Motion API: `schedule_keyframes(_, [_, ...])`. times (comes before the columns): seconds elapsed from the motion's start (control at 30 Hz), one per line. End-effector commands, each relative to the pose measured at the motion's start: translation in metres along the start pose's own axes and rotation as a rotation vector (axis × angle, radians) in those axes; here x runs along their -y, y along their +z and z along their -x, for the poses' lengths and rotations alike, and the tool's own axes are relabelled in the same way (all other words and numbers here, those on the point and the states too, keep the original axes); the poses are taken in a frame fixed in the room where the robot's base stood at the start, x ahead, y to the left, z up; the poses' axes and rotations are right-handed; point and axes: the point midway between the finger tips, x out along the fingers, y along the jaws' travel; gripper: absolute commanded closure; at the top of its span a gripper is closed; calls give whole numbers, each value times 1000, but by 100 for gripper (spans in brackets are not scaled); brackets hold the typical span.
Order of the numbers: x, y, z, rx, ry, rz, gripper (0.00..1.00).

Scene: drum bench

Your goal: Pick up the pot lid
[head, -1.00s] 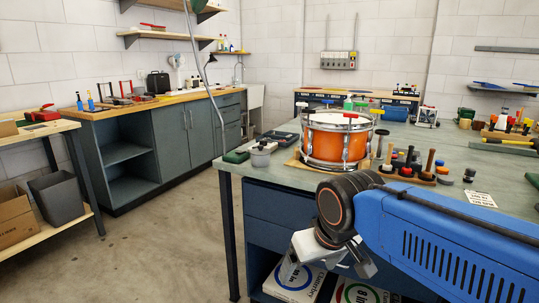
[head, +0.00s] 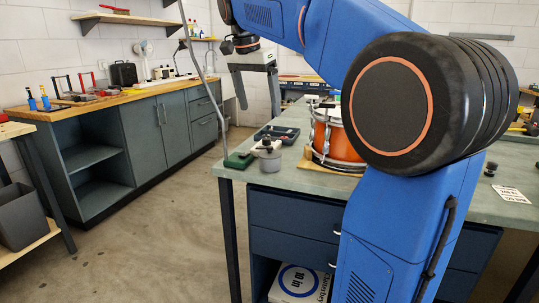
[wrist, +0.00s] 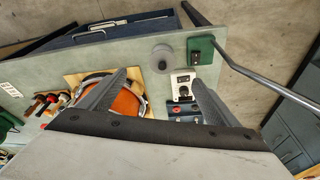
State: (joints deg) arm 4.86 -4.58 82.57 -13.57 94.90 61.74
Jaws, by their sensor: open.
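A small grey pot lid with a dark knob (head: 267,145) sits near the left corner of the bench, apparently on a grey pot. In the wrist view the lid (wrist: 161,54) is a grey disc, above the gap between the fingers. My gripper (head: 256,106) is open and empty, pointing down. It is above the bench and apart from the lid. In the wrist view its two fingers (wrist: 158,78) are spread wide. My arm hides much of the bench's right side.
An orange drum (head: 338,142) on a wooden board stands right of the lid. A green block (head: 238,160) is close left of it, beside a grey curved pole. The bench (head: 280,183) is clear in front.

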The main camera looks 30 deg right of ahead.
Motion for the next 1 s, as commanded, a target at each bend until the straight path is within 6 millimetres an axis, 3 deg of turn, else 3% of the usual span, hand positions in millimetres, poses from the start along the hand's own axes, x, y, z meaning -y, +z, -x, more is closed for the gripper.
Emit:
schedule_keyframes(0.1, [10,-14,7,-5,19,-66,16])
schedule_keyframes(0.27, [14,-19,4,-6,32,-101,16])
schedule_keyframes(0.8, [10,-19,-86,-5,32,-101,16])
schedule_keyframes(1.0, [10,-19,-108,-6,30,-100,16])
